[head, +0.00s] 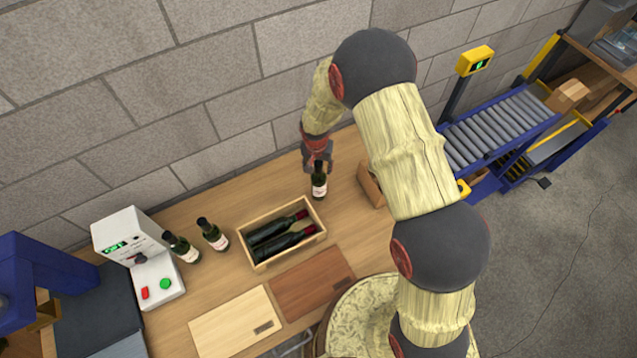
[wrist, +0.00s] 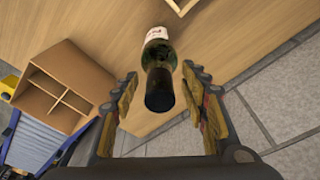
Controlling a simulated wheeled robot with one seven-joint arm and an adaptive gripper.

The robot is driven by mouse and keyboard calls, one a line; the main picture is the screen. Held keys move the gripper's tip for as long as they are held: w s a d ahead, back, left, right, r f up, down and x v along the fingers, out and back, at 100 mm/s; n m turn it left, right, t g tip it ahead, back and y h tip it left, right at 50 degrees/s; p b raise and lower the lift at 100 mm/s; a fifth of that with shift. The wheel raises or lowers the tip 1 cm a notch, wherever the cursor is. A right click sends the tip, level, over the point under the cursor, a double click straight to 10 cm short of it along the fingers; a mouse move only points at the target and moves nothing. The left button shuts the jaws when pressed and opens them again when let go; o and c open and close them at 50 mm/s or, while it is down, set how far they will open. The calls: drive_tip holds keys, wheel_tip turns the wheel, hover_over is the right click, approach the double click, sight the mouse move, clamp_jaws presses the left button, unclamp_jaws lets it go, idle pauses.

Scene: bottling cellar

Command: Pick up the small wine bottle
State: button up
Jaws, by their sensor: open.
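A small dark green wine bottle (head: 319,186) with a pale label stands upright on the wooden bench near the wall. My gripper (head: 318,165) is right above it, fingers pointing down around its top. In the wrist view the bottle (wrist: 158,75) lies between the two open fingers of my gripper (wrist: 161,76), its dark top end toward the camera. Gaps show on both sides, so the fingers do not seem to touch it. Two similar bottles, one (head: 213,235) and another (head: 182,247), stand farther left.
A wooden crate (head: 265,264) with two lying bottles is left of the gripper. A divided cardboard box (wrist: 66,86) stands close by on the right. Two boards, pale (head: 235,322) and brown (head: 310,283), lie in front. A white machine (head: 124,232) stands left; a roller conveyor (head: 500,127) is right.

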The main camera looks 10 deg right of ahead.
drive_tip(key=c, duration=1.2)
drive_tip(key=shift+r, duration=0.1)
clamp_jaws()
